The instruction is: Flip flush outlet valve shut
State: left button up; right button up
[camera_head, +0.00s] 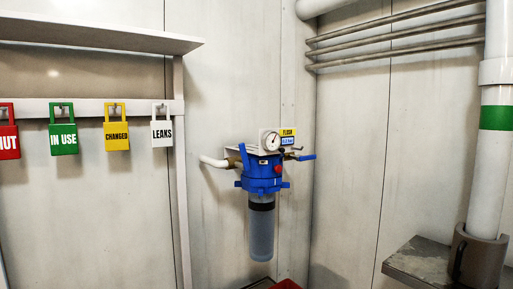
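A blue filter housing (262,172) with a clear grey bowl (261,230) hangs on the wall at the middle. A round gauge (271,141) and a red knob (278,169) sit between the levers. Which lever is the outlet is not labelled legibly. Neither gripper is in view.
Red, green, yellow and white lock tags hang on a rail (90,108) at the left, below a shelf (95,36). A thick white pipe (487,165) and a grey ledge (421,262) stand at the right. A red edge (287,284) shows below the filter. The space before the filter looks clear.

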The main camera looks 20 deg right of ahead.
aim_at(245, 166)
jog(key=i+l+u, duration=0.1)
jog(key=l+u, duration=0.4)
jog(key=l, duration=0.15)
jog(key=l+u, duration=0.45)
jog(key=l, duration=0.2)
